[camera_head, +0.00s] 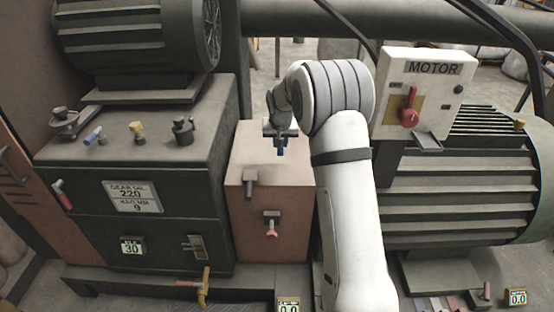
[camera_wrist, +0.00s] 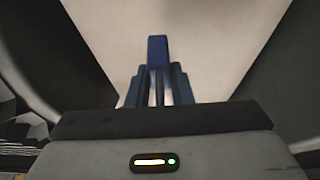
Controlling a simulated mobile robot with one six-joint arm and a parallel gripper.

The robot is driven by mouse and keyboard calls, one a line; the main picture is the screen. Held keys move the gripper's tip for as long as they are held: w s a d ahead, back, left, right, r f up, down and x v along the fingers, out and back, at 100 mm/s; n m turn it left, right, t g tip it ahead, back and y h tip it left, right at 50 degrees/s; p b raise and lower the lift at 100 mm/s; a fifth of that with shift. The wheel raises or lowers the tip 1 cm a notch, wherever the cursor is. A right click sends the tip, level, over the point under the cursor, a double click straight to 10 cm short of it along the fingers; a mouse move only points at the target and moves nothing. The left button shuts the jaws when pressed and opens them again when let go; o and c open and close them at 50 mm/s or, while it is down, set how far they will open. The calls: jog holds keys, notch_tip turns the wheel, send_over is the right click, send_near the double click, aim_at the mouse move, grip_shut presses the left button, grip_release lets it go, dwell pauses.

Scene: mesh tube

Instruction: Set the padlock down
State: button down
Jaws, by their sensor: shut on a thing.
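My gripper (camera_head: 281,138) hangs above the top of the brown box-like housing (camera_head: 255,158), in the middle of the head view. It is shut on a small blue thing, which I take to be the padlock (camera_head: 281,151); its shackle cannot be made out. In the wrist view, the blue padlock (camera_wrist: 157,52) stands out beyond the fingertips of my gripper (camera_wrist: 158,88). Below it is a pale flat surface. I cannot tell whether the padlock touches it.
A gear oil tank (camera_head: 75,170) with small valves stands left. A motor switch box (camera_head: 425,85) with a red knob (camera_head: 409,117) and a green finned motor (camera_head: 470,190) stand right. A valve fitting (camera_head: 250,178) sits at the housing's front edge. The housing top looks mostly bare.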

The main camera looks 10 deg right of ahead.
aim_at(280, 154)
jog(key=shift+f, duration=2.8)
jog(key=shift+f+b, duration=0.2)
jog(key=shift+b, duration=0.15)
jog(key=c, duration=1.3)
grip_release()
jog(key=shift+r, duration=0.2)
